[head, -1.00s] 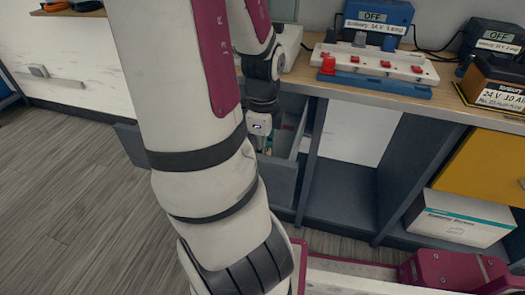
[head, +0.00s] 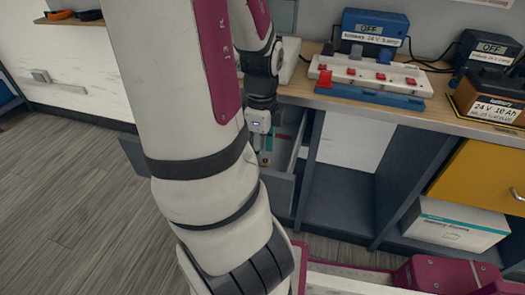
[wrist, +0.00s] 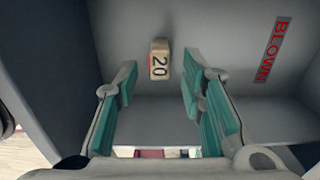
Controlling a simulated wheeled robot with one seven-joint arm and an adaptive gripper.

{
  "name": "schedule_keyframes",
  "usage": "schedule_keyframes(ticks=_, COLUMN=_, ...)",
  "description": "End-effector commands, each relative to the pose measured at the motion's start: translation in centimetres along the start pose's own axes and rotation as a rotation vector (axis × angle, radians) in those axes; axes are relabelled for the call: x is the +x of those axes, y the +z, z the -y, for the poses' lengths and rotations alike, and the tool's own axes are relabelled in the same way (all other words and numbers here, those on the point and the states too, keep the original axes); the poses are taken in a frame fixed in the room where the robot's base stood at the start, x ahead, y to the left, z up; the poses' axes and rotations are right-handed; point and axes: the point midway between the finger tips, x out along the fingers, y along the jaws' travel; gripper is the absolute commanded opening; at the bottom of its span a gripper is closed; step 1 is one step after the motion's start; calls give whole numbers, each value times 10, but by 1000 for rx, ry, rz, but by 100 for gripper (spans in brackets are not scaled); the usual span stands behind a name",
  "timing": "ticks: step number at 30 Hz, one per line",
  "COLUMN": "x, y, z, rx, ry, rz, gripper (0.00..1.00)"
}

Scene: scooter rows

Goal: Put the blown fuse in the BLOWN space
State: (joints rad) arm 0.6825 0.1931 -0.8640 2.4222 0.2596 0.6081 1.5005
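The word BLOWN in red on a grey label (wrist: 273,50) is on the same grey inside, to the right of the fuse in the wrist view. My gripper (wrist: 159,84) is open and empty, its teal fingers on either side of the fuse in the picture. In the head view my gripper is over the open drawer (head: 282,190), largely hidden by my arm.
The drawer walls (wrist: 50,70) stand close around my gripper. The bench top (head: 400,103) above the drawer carries a white and blue board with red switches (head: 370,75) and power units reading OFF (head: 375,28). A white box (head: 455,222) sits on the lower shelf.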

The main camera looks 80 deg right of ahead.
Motion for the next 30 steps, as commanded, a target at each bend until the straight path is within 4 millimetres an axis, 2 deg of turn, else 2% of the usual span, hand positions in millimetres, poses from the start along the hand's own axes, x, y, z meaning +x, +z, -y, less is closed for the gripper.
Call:
schedule_keyframes(ticks=1, x=-13, y=0, z=0, rx=-2, ry=-1, rz=0, gripper=36)
schedule_keyframes(ticks=3, x=-23, y=0, z=0, rx=-2, ry=-2, rz=1, gripper=36)
schedule_keyframes(ticks=12, x=-63, y=0, z=0, rx=-2, ry=-1, rz=0, gripper=36)
schedule_keyframes(ticks=18, x=-74, y=0, z=0, rx=-1, ry=0, rz=0, gripper=36)
schedule_keyframes(ticks=26, x=-76, y=2, z=-1, rx=-14, ry=2, rz=3, gripper=36)
schedule_keyframes(ticks=29, x=-82, y=21, z=-13, rx=-132, ry=16, rz=30, gripper=36)
schedule_keyframes(ticks=30, x=-86, y=34, z=-23, rx=-227, ry=26, rz=51, gripper=36)
